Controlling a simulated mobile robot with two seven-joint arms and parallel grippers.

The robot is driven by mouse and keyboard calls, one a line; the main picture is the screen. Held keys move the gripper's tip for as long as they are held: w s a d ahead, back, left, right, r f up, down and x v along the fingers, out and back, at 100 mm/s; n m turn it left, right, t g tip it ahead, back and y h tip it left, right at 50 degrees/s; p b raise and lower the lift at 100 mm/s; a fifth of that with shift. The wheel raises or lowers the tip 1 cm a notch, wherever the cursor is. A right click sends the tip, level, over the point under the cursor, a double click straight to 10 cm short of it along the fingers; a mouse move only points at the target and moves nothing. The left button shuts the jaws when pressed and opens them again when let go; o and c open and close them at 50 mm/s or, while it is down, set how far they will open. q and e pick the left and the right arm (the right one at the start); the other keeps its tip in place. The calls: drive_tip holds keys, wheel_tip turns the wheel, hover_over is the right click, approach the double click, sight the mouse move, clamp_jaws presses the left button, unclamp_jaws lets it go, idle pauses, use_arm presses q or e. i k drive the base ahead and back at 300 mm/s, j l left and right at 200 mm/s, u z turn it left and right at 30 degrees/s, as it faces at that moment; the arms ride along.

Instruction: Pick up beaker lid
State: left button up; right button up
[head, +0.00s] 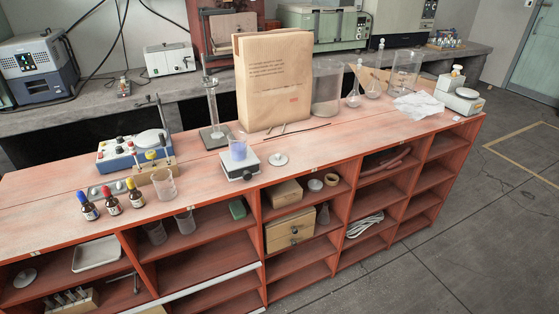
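A small pale grey disc with a knob in its middle, which looks like the beaker lid (278,159), lies flat on the red wooden bench top. Just left of it, apart from it, a beaker with blue liquid (238,148) stands on a small white square device (239,168). The beaker's top looks uncovered. Neither of my grippers shows in the head view.
A brown paper bag (273,85) stands behind the lid, with thin rods (290,132) lying in front of it. A glass beaker (165,186) and several dropper bottles (111,200) stand at left.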

sight(277, 160)
drive_tip(key=i+l+u, duration=0.1)
drive_tip(key=l, duration=0.25)
drive_tip(key=i+l, duration=0.25)
drive_tip(key=i+l+u, duration=0.15)
drive_tip(key=l, duration=0.3)
drive_tip(key=i+l, duration=0.15)
drive_tip(key=l, duration=0.2)
drive_tip(key=u, duration=0.05)
